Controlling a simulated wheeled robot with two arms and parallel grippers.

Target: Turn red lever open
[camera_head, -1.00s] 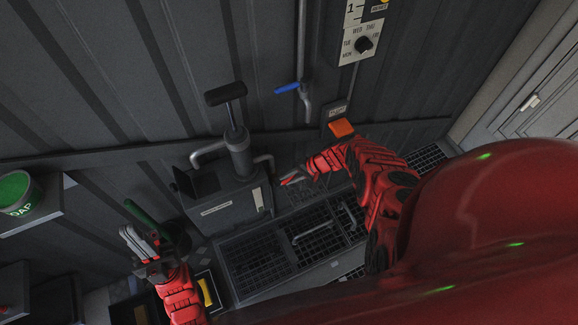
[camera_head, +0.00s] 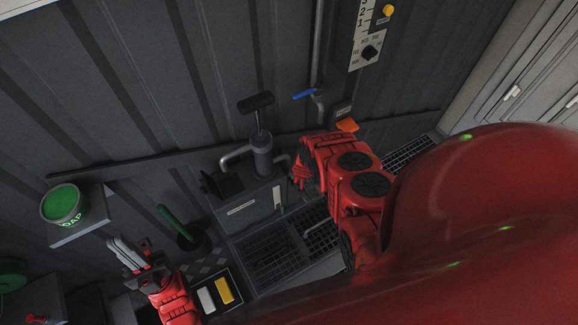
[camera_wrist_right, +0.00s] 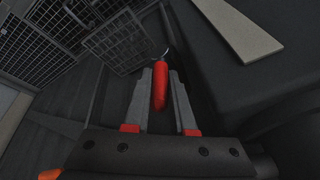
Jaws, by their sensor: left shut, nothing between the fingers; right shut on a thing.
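The red lever (camera_wrist_right: 160,86) shows in the right wrist view as a short red handle between my right gripper's fingers (camera_wrist_right: 161,100), which are closed around it. In the head view my right gripper (camera_head: 299,182) is low beside the right side of the grey pump box (camera_head: 245,208); the lever is hidden there. My left gripper (camera_head: 130,256) is shut and empty at lower left, away from the pump.
The pump has a black T-handle (camera_head: 256,103). A blue-handled valve (camera_head: 304,94) and an orange switch (camera_head: 347,125) are on the wall. Floor grates (camera_head: 275,262), a green-handled brush (camera_head: 172,222) and a green soap bucket (camera_head: 63,206) are nearby.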

